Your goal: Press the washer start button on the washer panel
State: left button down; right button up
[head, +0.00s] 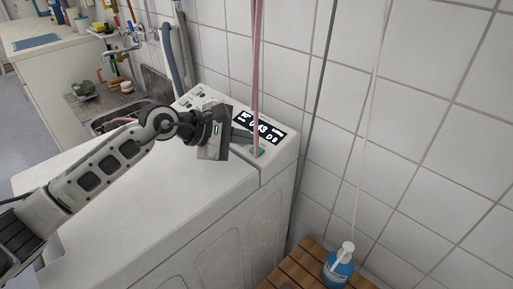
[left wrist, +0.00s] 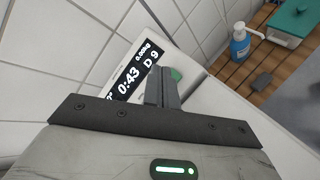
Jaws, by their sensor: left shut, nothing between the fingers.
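The white washer (head: 190,185) has a raised panel (head: 283,152) at its back edge, by the tiled wall. A lit black display (head: 262,128) on the panel reads 0:43; it also shows in the left wrist view (left wrist: 133,76). A green button (head: 257,151) sits just in front of the display, and part of it shows beside my fingertips in the left wrist view (left wrist: 176,75). My left gripper (head: 249,139) is shut and empty, its tips at the panel right by the button. I cannot tell whether they touch it. My right gripper is not in view.
A blue bottle (head: 339,268) stands on a wooden slatted surface (head: 300,265) right of the washer. A sink (head: 118,116) lies to the left.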

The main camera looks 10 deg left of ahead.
pick_arm(q)
jog(key=shift+s+a+r+p, duration=0.1)
jog(key=shift+s+r+p, duration=0.2)
jog(key=shift+r, duration=0.4)
jog(key=shift+s+a+r+p, duration=0.15)
jog(key=shift+r+p, duration=0.2)
jog(key=shift+r, duration=0.4)
jog(key=shift+s+a+r+p, duration=0.1)
jog(key=shift+r+p, duration=0.25)
jog(key=shift+r, duration=0.35)
